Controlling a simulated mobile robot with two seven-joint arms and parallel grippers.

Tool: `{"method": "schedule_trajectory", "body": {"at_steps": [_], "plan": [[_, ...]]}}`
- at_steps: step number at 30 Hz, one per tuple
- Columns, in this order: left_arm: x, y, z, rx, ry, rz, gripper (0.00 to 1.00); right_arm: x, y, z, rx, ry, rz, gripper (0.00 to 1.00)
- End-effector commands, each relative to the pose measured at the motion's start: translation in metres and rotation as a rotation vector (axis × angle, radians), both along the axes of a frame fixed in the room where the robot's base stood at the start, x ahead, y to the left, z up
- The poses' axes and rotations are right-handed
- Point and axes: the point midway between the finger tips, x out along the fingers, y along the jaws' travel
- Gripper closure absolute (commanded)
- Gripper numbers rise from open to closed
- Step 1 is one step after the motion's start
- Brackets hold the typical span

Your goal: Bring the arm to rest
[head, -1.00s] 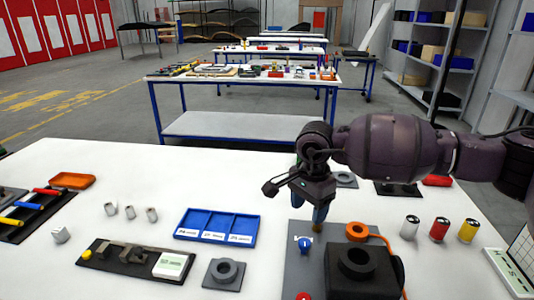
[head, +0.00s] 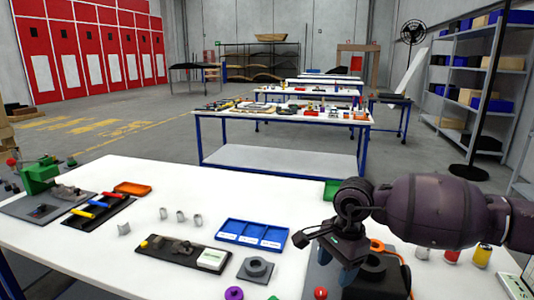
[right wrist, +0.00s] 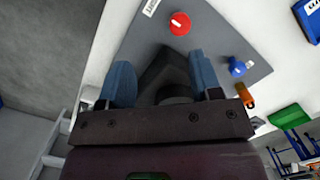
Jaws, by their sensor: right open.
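My right arm (head: 430,210) comes in from the right in the head view. Its gripper (head: 345,272) points down over the front right of the white table (head: 120,240), by the black block fixture (head: 375,268) on a grey panel. In the right wrist view the two blue fingers stand apart, and the gripper (right wrist: 162,80) is open. The dark fixture (right wrist: 168,72) shows behind the gap between them, and I cannot tell how far below it lies. My left gripper is not in view.
The grey panel (right wrist: 215,40) carries a red button (right wrist: 180,24) and a blue knob (right wrist: 238,67). A blue tray (head: 254,234), an orange tray (head: 132,188) and several small grey parts stand left. Cylinders (head: 452,254) stand right.

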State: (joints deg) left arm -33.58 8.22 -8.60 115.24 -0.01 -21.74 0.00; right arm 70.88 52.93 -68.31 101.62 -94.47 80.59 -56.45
Motion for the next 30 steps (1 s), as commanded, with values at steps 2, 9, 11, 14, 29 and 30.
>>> {"method": "schedule_trajectory", "body": {"at_steps": [2,9,11,14,29,30], "plan": [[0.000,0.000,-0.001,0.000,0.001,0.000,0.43,-0.014,0.022,-0.012,0.104,0.041,-0.015,0.41],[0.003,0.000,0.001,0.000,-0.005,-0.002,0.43,-0.062,0.095,-0.025,0.484,0.197,-0.126,0.41],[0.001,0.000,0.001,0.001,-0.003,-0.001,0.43,-0.075,0.115,-0.022,0.607,0.255,-0.179,0.41],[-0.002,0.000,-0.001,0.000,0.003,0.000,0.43,-0.096,0.147,-0.010,0.828,0.377,-0.298,0.41],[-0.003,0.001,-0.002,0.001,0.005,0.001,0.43,-0.090,0.144,0.068,1.760,1.075,-1.233,0.41],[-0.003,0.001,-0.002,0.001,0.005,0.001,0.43,-0.085,0.133,0.068,1.817,1.133,-1.327,0.41]]}}
